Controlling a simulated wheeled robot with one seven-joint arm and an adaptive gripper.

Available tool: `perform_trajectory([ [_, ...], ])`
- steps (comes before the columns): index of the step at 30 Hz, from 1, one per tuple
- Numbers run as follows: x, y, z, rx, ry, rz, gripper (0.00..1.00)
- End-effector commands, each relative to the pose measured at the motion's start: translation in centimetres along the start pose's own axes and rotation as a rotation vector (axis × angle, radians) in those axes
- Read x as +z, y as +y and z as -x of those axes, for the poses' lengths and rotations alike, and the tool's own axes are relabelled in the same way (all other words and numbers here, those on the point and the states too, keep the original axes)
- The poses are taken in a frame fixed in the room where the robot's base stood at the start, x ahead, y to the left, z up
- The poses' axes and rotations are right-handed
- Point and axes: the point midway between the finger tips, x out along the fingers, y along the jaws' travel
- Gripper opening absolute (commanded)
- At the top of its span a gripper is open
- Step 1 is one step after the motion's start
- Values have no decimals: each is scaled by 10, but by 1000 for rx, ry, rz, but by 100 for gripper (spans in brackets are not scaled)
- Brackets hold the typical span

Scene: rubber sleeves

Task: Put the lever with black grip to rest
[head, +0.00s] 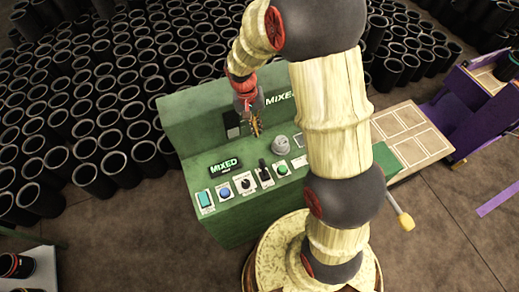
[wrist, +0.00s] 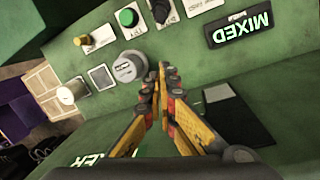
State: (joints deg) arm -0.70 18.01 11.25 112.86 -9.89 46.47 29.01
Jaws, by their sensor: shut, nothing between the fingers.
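The lever with the black grip (head: 264,172) stands on the sloped control panel of the green machine, between a black rotary knob (head: 245,184) and a green button (head: 282,170). In the wrist view a black piece that looks like this lever (wrist: 161,10) is partly cut off at the top edge. I cannot tell its exact tilt. My gripper (head: 256,130) is above the machine, behind the lever and apart from it. In the wrist view my gripper (wrist: 163,75) has its yellow fingers shut together with nothing between them, close to a grey round dial.
The grey dial (head: 281,144) and the MIXED display (head: 225,165) sit near the lever. A blue button (head: 224,193) and a rocker switch (head: 205,199) are to the left. A yellow-ended handle (head: 405,221) sticks out at right. Many black sleeves (head: 110,115) stand behind.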

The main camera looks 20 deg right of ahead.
Motion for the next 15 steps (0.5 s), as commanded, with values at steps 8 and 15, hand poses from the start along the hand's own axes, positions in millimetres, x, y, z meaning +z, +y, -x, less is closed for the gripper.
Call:
perform_trajectory([
  [8, 0, 0, -3, 1, -1, 2, 0],
  [15, 1, 1, -35, 2, -4, 3, 0],
])
